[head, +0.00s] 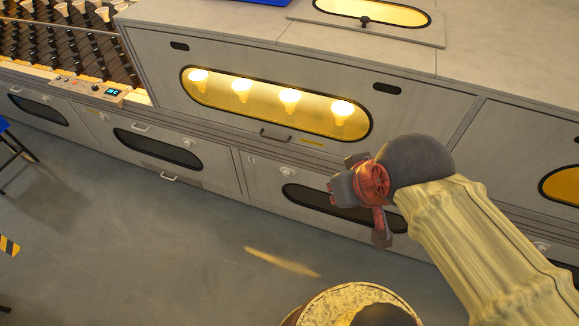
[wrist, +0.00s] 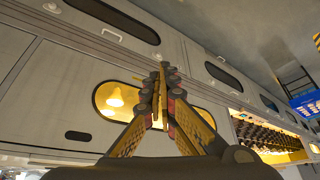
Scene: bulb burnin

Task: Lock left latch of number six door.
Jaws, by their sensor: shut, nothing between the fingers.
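My gripper (head: 345,190) is shut and empty in the head view, in front of a lower door (head: 264,188) with a dark oval window (head: 300,196). It covers part of that door. A pale round latch knob (head: 287,170) sits near the door's top edge, to the left of my gripper and apart from it. Another such knob (head: 190,143) is on the lower door further left. No door number is readable, so I cannot tell which door is six.
Above the lower doors is a lit oval window (head: 265,108) with several glowing bulbs and a bar handle (head: 276,135) below it. The grey floor (head: 160,260) at left is open.

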